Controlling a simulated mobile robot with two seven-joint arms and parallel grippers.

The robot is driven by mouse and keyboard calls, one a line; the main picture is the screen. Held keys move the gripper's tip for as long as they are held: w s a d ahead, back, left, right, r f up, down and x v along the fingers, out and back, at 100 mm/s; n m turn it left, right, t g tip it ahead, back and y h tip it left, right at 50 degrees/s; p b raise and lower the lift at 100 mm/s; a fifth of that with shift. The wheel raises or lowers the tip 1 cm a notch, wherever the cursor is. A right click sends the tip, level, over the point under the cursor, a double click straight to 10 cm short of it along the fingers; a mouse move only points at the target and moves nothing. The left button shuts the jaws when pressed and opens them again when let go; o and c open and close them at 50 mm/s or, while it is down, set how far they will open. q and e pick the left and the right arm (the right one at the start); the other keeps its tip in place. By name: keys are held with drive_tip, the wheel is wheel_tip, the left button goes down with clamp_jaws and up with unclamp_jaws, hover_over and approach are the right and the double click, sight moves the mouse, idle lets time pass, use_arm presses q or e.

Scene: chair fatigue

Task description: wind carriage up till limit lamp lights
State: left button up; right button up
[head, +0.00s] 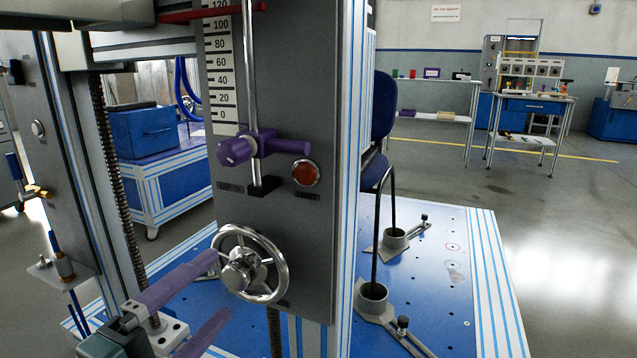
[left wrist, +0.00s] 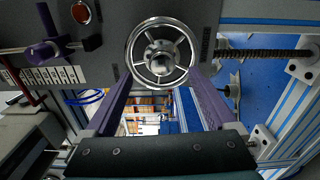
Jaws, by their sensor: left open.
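The chrome handwheel (head: 249,264) is on the lower front of the grey panel (head: 290,235). It also shows in the left wrist view (left wrist: 162,52), ahead of my fingers. My left gripper (head: 221,286) is open, with its purple fingers apart and pointing at the wheel; contact cannot be told. A purple clamp (head: 240,149) is on the vertical rod below the scale (head: 220,65). A red bar (head: 213,12) crosses near the scale's 120 mark. My right gripper is out of view.
A threaded screw (head: 120,190) stands left of the panel. A blue chair (head: 382,110) stands on the blue base plate (head: 455,285), its feet in metal cups.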

use_arm(q)
drive_tip(key=shift+f+n+b, duration=0.35)
drive_tip(key=shift+n, duration=0.85)
drive_tip(key=shift+r+n, duration=0.2)
drive_tip(key=shift+n, duration=0.5)
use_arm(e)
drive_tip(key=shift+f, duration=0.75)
use_arm(q)
drive_tip(key=shift+w, duration=0.1)
